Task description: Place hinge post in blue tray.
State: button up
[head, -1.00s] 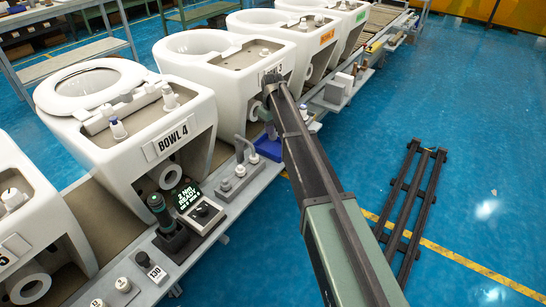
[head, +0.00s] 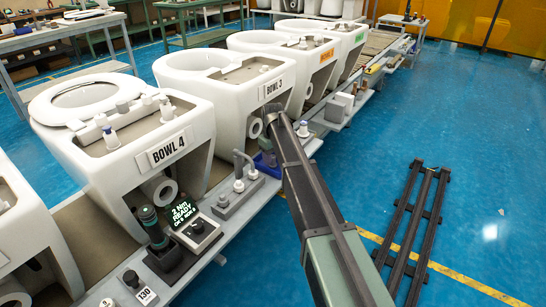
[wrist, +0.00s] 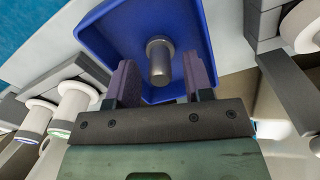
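The blue tray (wrist: 95,35) fills the upper middle of the wrist view. In the head view only a part of the blue tray (head: 268,159) shows beside my arm. The hinge post (wrist: 159,62), a short grey metal cylinder with a rounded end, shows against the tray floor. It lies between the two fingers of my gripper (wrist: 160,82), with a visible gap on each side. My gripper is open and its fingers are over the tray. In the head view my arm hides most of the gripper, and I cannot make out the post there.
Bowl 4 (head: 190,120) and Bowl 3 (head: 225,85) stand along the line behind the grey ledge. A grey fixture with upright posts (head: 238,187) stands left of the tray. A driver (head: 150,222) and a display (head: 184,211) stand nearer.

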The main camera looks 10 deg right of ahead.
aim_at(273, 156)
notch_tip(273, 156, up, 13)
jog(key=p, duration=1.3)
jog(key=s+m, duration=0.5)
jog(key=s, duration=3)
jog(key=shift+f+m+b, duration=0.3)
jog(key=shift+m+b, duration=0.05)
jog(key=shift+m, duration=0.05)
jog(key=shift+d, duration=0.1)
